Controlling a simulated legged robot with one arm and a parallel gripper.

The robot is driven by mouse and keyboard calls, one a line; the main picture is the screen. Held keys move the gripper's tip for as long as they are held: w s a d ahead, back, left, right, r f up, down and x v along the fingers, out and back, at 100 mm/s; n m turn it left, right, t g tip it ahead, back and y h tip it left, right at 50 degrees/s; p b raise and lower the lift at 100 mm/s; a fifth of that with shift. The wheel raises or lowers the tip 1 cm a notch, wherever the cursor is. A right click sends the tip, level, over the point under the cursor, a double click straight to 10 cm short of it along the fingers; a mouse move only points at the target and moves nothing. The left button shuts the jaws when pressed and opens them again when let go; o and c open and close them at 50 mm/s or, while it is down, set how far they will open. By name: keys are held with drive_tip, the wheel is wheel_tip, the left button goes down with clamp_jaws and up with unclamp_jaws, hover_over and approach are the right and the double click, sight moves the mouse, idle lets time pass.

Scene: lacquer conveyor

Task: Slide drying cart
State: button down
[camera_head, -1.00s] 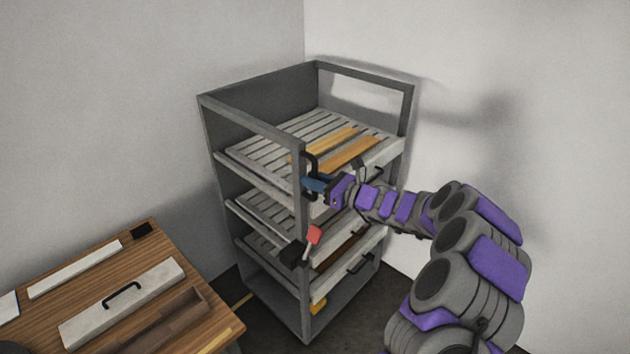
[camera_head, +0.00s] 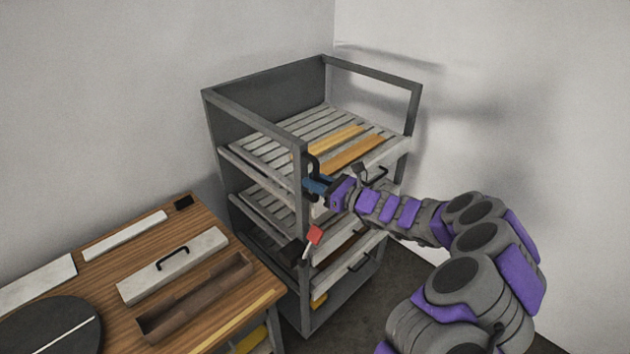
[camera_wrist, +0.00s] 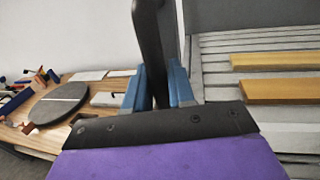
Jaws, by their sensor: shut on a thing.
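The drying cart is a tall grey rack (camera_head: 307,262) with slatted shelves, standing near the room corner in the head view. A black vertical handle (camera_head: 312,163) is on its near front post; it also shows large in the wrist view (camera_wrist: 150,45). My gripper (camera_head: 317,187) has blue fingers, seen in the wrist view (camera_wrist: 163,88) on both sides of the black handle. It is shut on the handle. The top slatted shelf (camera_head: 290,128) carries two orange-brown wooden strips (camera_head: 352,152). Lower shelves are partly hidden by my arm.
A wooden table (camera_head: 205,212) stands left of the cart, close to its near side. It holds a pale box lid with a black handle (camera_head: 172,258), a brown trough (camera_head: 195,297) and a dark round disc (camera_head: 50,326). Grey walls stand behind; floor shows right of the cart.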

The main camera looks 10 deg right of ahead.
drive_tip(key=shift+s+a+f, duration=0.1)
drive_tip(key=shift+a, duration=0.05)
idle(0.3)
drive_tip(key=c, duration=1.1)
unclamp_jaws()
drive_tip(key=shift+s+a, duration=0.1)
drive_tip(key=p+v, duration=0.1)
drive_tip(key=v, duration=1.6)
drive_tip(key=shift+d+p, duration=0.2)
drive_tip(key=shift+p, duration=0.1)
drive_tip(key=shift+s, duration=0.1)
